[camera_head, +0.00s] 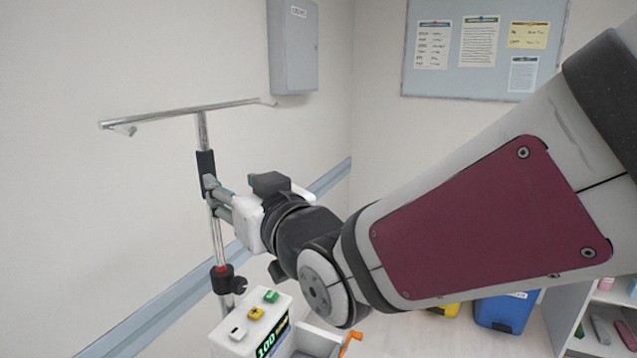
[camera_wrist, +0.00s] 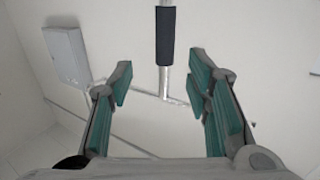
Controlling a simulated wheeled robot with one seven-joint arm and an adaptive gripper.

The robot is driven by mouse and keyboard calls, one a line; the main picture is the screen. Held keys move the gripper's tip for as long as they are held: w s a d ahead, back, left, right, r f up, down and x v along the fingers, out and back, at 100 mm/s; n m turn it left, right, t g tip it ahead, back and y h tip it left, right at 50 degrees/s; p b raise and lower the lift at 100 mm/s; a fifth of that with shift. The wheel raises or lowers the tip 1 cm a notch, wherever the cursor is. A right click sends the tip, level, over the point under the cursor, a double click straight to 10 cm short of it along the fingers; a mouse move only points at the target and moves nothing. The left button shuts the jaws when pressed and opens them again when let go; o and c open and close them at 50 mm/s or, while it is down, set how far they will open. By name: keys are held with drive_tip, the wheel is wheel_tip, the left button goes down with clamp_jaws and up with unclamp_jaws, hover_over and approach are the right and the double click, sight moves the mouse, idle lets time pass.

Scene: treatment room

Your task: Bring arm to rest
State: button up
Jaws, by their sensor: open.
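My arm reaches from the right edge across the head view, out to the left. My gripper (camera_head: 212,197) is at its end, close to the metal pole of a drip stand (camera_head: 216,240), near the black sleeve on the pole. In the wrist view my gripper (camera_wrist: 164,95) is open, with its green-padded fingers wide apart. The black sleeve of the stand (camera_wrist: 166,35) shows between and beyond the fingers. Nothing is held. In the head view the fingers overlap the pole, and I cannot tell whether they touch it.
A pump box (camera_head: 240,328) with coloured buttons and a lit display is below the gripper. A grey wall cabinet (camera_head: 293,45) hangs behind, and a notice board (camera_head: 484,85) is at upper right. A blue bin (camera_head: 507,312) and shelves (camera_head: 597,340) stand at lower right.

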drive_tip(key=s+d+f+m+g+h, duration=0.1)
drive_tip(key=s+d+f+m+h, duration=0.2)
drive_tip(key=d, duration=0.8)
drive_tip(key=d+f+m+g+h, duration=0.2)
drive_tip(key=d+h, duration=0.4)
drive_tip(key=d, duration=0.5)
drive_tip(key=s+d+f+m+g+h, duration=0.1)
drive_tip(key=s+d+f+g, duration=0.1)
drive_tip(key=s+d, duration=0.3)
drive_tip(key=s+d+f+m+g+h, duration=0.1)
drive_tip(key=s+d+f+m+g, duration=0.1)
drive_tip(key=s+d, duration=0.4)
drive_tip(key=s+g, duration=0.1)
drive_tip(key=s, duration=0.2)
drive_tip(key=shift+s+f, duration=0.25)
drive_tip(key=shift+s, duration=0.15)
drive_tip(key=shift+o, duration=0.5)
